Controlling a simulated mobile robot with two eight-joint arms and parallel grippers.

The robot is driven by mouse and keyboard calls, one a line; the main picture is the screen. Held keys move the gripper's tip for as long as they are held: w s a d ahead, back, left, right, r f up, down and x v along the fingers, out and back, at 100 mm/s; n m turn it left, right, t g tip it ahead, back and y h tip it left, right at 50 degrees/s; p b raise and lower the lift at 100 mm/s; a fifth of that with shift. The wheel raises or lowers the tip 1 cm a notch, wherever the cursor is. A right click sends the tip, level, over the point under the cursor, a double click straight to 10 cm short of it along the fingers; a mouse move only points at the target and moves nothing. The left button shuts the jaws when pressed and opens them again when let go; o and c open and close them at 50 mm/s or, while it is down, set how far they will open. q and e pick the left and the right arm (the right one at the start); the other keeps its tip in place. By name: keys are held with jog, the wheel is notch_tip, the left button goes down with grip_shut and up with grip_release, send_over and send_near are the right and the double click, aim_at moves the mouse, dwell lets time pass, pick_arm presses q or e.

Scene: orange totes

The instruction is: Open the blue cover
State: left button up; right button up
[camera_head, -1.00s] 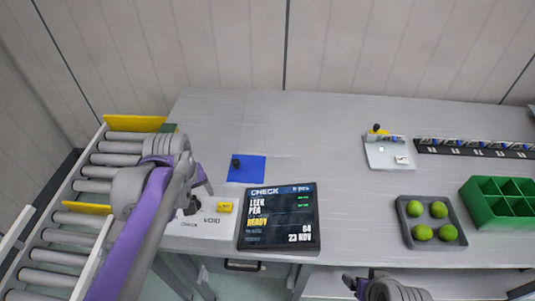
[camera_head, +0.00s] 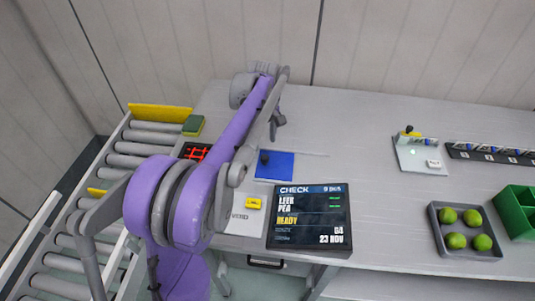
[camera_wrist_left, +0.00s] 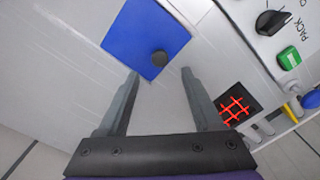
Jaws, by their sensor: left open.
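The blue cover (camera_head: 277,166) is a flat square lying on the grey table, with a small dark knob (camera_head: 264,158) near one edge. In the left wrist view the blue cover (camera_wrist_left: 140,38) lies just beyond the fingertips, and the knob (camera_wrist_left: 158,58) sits between and slightly ahead of them. My left gripper (camera_head: 277,124) is open and empty, on the far side of the cover in the head view. Its two fingers also show in the left wrist view (camera_wrist_left: 160,72), spread apart with nothing between them. What lies under the cover is hidden. My right gripper is out of view.
A dark screen (camera_head: 309,216) stands just in front of the cover. A black panel with a red grid (camera_head: 195,152) and a roller conveyor (camera_head: 125,148) are to the left. A tray of green fruits (camera_head: 438,243) and a green bin (camera_head: 517,222) are at the right.

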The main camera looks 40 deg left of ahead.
aim_at(265, 156)
pick_arm(q)
notch_tip(265, 156, down, 7)
jog(key=shift+r, duration=0.1)
dwell(0.3)
grip_shut()
dwell(1.3)
